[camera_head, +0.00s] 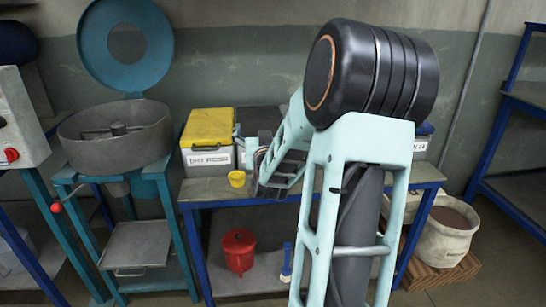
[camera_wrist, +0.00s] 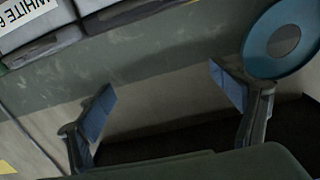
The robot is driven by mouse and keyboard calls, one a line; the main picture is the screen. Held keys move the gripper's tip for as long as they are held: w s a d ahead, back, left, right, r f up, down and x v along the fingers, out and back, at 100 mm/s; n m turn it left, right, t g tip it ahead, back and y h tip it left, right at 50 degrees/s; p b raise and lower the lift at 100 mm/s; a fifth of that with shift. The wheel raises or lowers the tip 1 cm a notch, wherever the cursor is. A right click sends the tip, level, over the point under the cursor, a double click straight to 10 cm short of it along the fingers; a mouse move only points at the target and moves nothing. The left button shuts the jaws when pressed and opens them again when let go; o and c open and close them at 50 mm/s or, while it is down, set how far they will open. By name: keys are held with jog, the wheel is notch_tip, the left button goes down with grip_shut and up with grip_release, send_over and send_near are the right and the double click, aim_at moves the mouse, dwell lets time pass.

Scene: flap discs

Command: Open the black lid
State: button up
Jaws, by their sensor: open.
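The black lid (camera_head: 258,116) is on a box beside the yellow-lidded box in the head view. My arm hides much of that box. My gripper (camera_head: 250,138) is in front of this dark lid, and its exact gap to the lid is hard to judge. In the wrist view my gripper (camera_wrist: 165,100) is open, with its two blue-padded fingers wide apart and nothing between them. Dark lids (camera_wrist: 42,47) show at the upper left of that view, beside a white label with the letters WHITE. I cannot tell which of them is the black lid.
A red container (camera_head: 239,250) sits on the lower shelf.

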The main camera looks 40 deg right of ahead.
notch_tip(320, 180, down, 10)
jog(key=s+r+b, duration=0.1)
jog(key=s+b, duration=0.1)
jog(key=b, duration=0.1)
jog(key=shift+n, duration=0.3)
jog(key=shift+b+x, duration=0.55)
jog(key=shift+x, duration=3.5)
jog(key=shift+r, duration=0.1)
jog(key=shift+c, duration=0.2)
jog(key=shift+r, duration=0.1)
jog(key=c, duration=1.7)
